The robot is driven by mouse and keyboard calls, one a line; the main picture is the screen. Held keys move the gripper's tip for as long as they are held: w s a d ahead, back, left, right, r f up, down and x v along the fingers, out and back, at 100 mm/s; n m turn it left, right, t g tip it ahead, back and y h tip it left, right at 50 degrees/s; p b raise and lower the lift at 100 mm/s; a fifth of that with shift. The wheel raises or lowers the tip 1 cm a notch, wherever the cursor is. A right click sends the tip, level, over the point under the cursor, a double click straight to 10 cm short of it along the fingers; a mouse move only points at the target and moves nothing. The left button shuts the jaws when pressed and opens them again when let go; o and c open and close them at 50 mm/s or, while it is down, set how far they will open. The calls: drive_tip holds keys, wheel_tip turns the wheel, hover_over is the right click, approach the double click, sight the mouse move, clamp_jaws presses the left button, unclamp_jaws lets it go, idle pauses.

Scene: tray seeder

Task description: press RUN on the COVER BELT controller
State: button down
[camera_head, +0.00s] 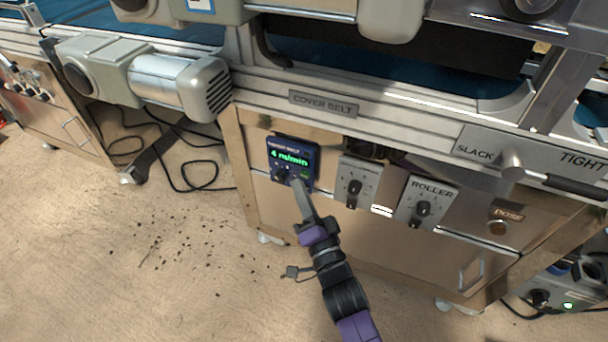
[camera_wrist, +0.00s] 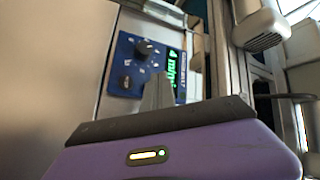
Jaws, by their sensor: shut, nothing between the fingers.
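The COVER BELT controller (camera_head: 283,146) is a small dark blue box on the cabinet front, below the COVER BELT plate (camera_head: 323,103). Its lit green display reads something like "4 m/min". Small dark knobs or buttons sit below the display. In the wrist view the gripper fingers (camera_wrist: 158,92) overlap the face near the display. They hide the RUN button's area, and I cannot tell whether they touch it.
Right of the controller are a grey knob box (camera_head: 357,183), the ROLLER knob box (camera_head: 426,203) and a DOSE button (camera_head: 497,227). A SLACK/TIGHT lever (camera_head: 513,158) juts out further right. A motor (camera_head: 172,83) overhangs at the left. The floor at left is clear but for cables and crumbs.

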drive_tip(key=shift+w, duration=0.15)
drive_tip(key=shift+w+d, duration=0.15)
drive_tip(key=shift+w, duration=0.1)
